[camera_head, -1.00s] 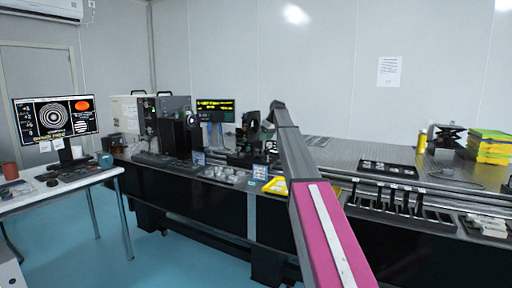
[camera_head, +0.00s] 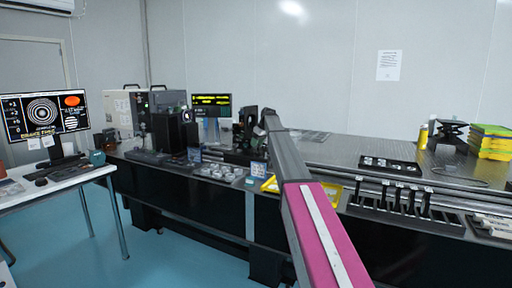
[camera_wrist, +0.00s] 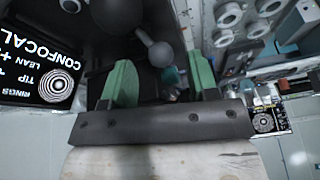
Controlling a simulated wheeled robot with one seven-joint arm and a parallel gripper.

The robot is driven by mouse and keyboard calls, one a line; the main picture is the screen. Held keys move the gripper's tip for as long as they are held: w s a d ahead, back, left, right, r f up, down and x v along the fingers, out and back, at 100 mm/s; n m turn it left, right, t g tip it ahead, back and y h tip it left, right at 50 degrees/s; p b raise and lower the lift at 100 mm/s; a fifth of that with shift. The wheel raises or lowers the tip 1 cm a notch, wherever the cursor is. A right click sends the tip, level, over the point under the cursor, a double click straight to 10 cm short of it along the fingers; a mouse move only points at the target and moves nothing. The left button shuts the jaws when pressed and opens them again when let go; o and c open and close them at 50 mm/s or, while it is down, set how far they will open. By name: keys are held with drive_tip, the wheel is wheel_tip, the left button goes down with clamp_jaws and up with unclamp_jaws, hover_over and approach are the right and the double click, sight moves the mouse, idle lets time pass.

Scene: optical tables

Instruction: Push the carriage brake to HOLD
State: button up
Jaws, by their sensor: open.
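In the wrist view my gripper (camera_wrist: 162,82) has two green fingers spread apart with nothing held between them. Just beyond the gap is a dark grey lever with a ball end (camera_wrist: 160,54); it may be the carriage brake, but no HOLD label is readable. The ball appears between the fingers in the picture, and I cannot tell whether anything touches it. In the head view my arm reaches over the bench to the dark optical mounts (camera_head: 246,125); my gripper cannot be made out there.
The wrist view shows a display (camera_wrist: 40,55) with ring patterns at left and a pale tray of round parts (camera_wrist: 235,18) at upper right. In the head view a black rack (camera_head: 405,205) and yellow-green stacked boxes (camera_head: 488,145) are on the right.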

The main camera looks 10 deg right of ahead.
drive_tip(key=shift+x, duration=1.15)
drive_tip(key=c, duration=0.9)
drive_tip(key=shift+w, duration=0.15)
drive_tip(key=g+y, duration=0.1)
drive_tip(key=w+d+g, duration=0.1)
drive_tip(key=shift+w+d+r+m+g+y, duration=0.1)
drive_tip(key=shift+w+r+m+g+y, duration=0.2)
drive_tip(key=shift+w+y, duration=0.1)
drive_tip(key=shift+w+d+m+g+y, duration=0.25)
drive_tip(key=shift+w+d+g+y, duration=0.1)
drive_tip(key=shift+g+y, duration=0.35)
drive_tip(key=shift+w+d+m+g+y, duration=0.35)
drive_tip(key=shift+g+y, duration=0.25)
drive_tip(key=shift+g, duration=0.2)
